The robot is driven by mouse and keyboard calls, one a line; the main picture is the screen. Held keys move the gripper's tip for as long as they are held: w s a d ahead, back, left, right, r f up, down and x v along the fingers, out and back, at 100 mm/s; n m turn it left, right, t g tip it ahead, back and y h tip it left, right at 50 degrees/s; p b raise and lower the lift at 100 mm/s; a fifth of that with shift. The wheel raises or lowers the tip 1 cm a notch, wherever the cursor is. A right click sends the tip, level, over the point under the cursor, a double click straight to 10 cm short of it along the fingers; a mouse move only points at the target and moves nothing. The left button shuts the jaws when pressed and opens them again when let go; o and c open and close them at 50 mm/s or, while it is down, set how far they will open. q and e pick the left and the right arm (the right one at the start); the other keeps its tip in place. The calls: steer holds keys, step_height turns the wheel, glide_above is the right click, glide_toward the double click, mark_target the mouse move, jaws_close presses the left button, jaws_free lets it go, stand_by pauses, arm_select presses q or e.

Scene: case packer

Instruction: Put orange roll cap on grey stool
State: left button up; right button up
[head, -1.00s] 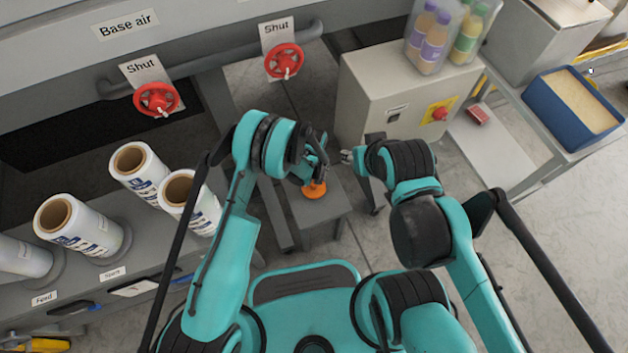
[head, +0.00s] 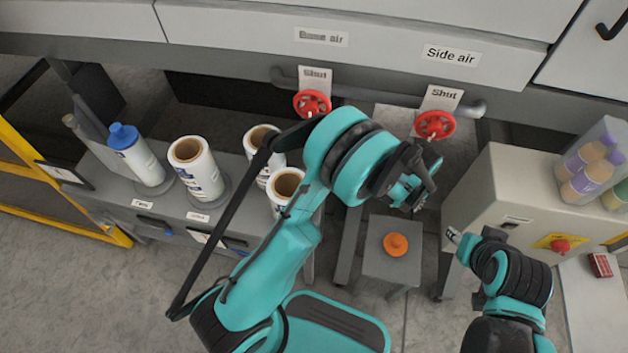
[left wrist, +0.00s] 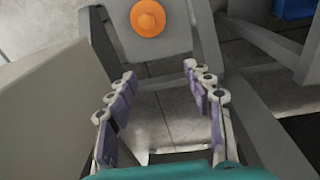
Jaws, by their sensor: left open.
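The orange roll cap (head: 395,244) lies on the top of the grey stool (head: 375,264). In the left wrist view the cap (left wrist: 147,18) also rests on the stool top (left wrist: 178,38), beyond my fingertips. My left gripper (head: 418,203) is above and behind the stool, apart from the cap. In the left wrist view its fingers (left wrist: 158,80) are spread with nothing between them. My right gripper (head: 453,236) is to the right of the stool, small in the head view, and its jaw state is unclear.
Two red valve wheels (head: 312,103) (head: 435,124) are behind the stool. A beige box (head: 505,185) with bottles on top stands to the right. Several white rolls (head: 195,168) stand on the left shelf, one with a blue cap (head: 122,136). Floor shows around the stool.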

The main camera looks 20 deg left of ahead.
arm_select(q)
steer(key=s+a+r+t, duration=0.1)
steer(key=s+a+r, duration=0.1)
steer(key=a+r, duration=0.6)
steer(key=s+a+r+t, duration=0.25)
steer(key=a+r, duration=0.25)
steer(key=r, duration=0.6)
steer(key=s+a+r+m+t, duration=0.1)
steer(key=s+a+r, duration=0.4)
steer(key=s+a, duration=0.6)
steer(key=s+t, duration=0.1)
steer(key=s, duration=0.1)
steer(key=shift+s+m+t+y, duration=0.3)
steer(key=shift+s+m+t, duration=0.05)
steer(key=shift+m, duration=0.05)
